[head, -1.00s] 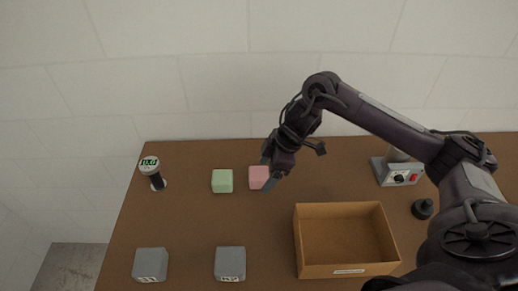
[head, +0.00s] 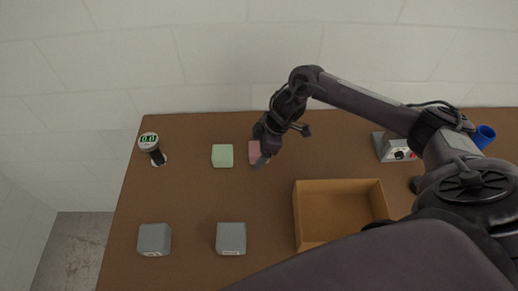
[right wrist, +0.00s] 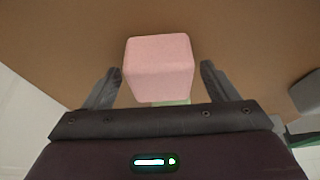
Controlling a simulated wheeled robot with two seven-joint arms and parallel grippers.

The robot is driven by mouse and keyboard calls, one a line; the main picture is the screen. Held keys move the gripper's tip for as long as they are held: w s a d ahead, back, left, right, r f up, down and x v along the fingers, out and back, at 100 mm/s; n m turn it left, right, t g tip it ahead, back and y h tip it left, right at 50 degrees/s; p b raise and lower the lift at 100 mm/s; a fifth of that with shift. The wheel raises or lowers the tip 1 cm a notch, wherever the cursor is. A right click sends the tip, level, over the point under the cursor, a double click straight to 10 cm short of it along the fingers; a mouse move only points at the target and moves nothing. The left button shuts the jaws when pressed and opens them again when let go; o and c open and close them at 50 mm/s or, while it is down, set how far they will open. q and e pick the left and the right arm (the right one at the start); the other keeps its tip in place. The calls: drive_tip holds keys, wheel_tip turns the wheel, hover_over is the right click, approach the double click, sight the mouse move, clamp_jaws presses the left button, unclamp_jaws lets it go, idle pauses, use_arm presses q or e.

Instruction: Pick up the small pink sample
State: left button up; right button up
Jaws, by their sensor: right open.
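The small pink sample (head: 253,150) is a soft-edged block on the brown table, right of the green block (head: 222,156) in the head view. My right gripper (head: 262,160) is at the pink sample and partly covers it. In the right wrist view the pink sample (right wrist: 158,68) lies between the two spread fingers of my right gripper (right wrist: 160,84), with a gap on each side. The fingers are open and hold nothing. My left gripper is not in view.
An open cardboard box (head: 340,212) stands right of centre. Two grey blocks (head: 154,239) (head: 231,238) sit at the front left. A grey control box (head: 392,148) and a blue cup (head: 484,136) are at the right.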

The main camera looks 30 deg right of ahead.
drive_tip(key=c, duration=1.1)
drive_tip(key=shift+o, duration=0.2)
drive_tip(key=shift+r, duration=0.1)
